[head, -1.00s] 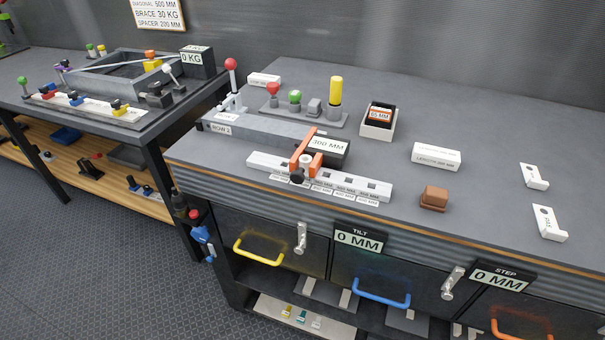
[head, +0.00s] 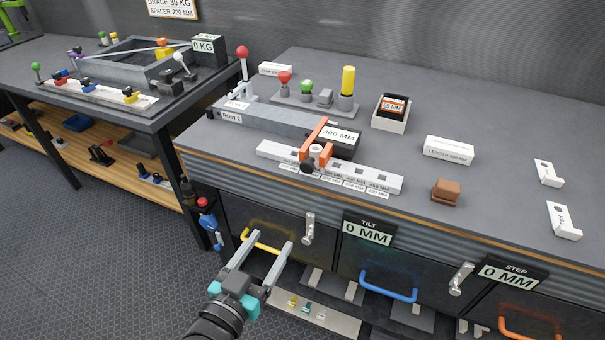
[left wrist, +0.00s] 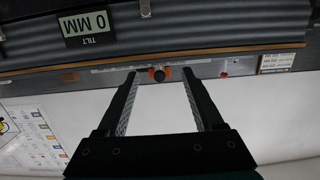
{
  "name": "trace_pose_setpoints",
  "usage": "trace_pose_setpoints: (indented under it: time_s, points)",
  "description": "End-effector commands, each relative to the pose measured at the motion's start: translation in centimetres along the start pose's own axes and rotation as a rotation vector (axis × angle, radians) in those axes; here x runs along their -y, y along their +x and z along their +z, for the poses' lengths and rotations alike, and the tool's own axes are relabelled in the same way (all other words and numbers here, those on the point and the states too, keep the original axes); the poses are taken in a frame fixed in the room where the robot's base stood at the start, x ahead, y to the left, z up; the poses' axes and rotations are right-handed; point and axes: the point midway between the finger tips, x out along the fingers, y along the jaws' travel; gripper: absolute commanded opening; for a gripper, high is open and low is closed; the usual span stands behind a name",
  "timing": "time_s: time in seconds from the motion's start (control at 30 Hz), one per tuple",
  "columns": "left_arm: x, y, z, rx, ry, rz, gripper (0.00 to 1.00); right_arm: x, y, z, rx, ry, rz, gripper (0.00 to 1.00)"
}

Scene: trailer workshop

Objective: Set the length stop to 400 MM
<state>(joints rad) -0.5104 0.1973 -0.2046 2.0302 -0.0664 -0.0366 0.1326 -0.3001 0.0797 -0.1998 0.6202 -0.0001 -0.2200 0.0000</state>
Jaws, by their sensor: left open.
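The orange length stop (head: 318,137) stands on a white scale rail (head: 375,178) with labelled positions and square holes. A black knob (head: 307,168) sits at its front, and the display (head: 341,137) beside it reads 300 MM. In the left wrist view the knob (left wrist: 159,75) shows between my fingers, well beyond them. My left gripper (head: 272,246) is open and empty, in front of the bench near the yellow drawer handle, lower than the bench top and apart from the stop. My right gripper is not in view.
A red-knobbed clamp lever (head: 242,65) stands at the left end of the rail. Behind are a grey stand (head: 290,100) with coloured knobs and a small box (head: 391,112). A brown block (head: 445,191) lies right of the rail. Drawer handles stick out from the bench front.

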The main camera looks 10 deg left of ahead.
Motion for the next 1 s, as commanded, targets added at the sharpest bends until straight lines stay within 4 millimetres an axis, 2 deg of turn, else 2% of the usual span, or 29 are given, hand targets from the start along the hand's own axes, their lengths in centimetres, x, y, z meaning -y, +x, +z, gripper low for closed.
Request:
trace_pose_setpoints:
  time_s: [0.03, 0.1, 0.2, 0.33, 0.47, 1.0]
  points:
    - [-0.2, -0.2, -1.8, -0.040, -0.001, 0.006, 0.69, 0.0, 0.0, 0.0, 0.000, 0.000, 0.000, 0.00]
    - [-0.4, -0.4, -3.7, -0.081, -0.002, 0.011, 0.69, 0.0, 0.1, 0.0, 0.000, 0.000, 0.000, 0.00]
    - [-0.5, -0.6, -5.1, -0.112, -0.002, 0.015, 0.69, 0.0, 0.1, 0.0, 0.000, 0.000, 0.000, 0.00]
    - [-0.5, -0.1, -5.5, -0.120, -0.002, 0.016, 0.69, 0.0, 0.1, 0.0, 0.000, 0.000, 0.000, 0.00]
    - [-0.5, 1.3, -5.7, -0.122, -0.001, 0.015, 0.69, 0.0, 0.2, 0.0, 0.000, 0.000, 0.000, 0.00]
    - [-0.7, 9.4, -6.5, -0.120, -0.002, 0.016, 0.69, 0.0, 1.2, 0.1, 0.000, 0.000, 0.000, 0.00]
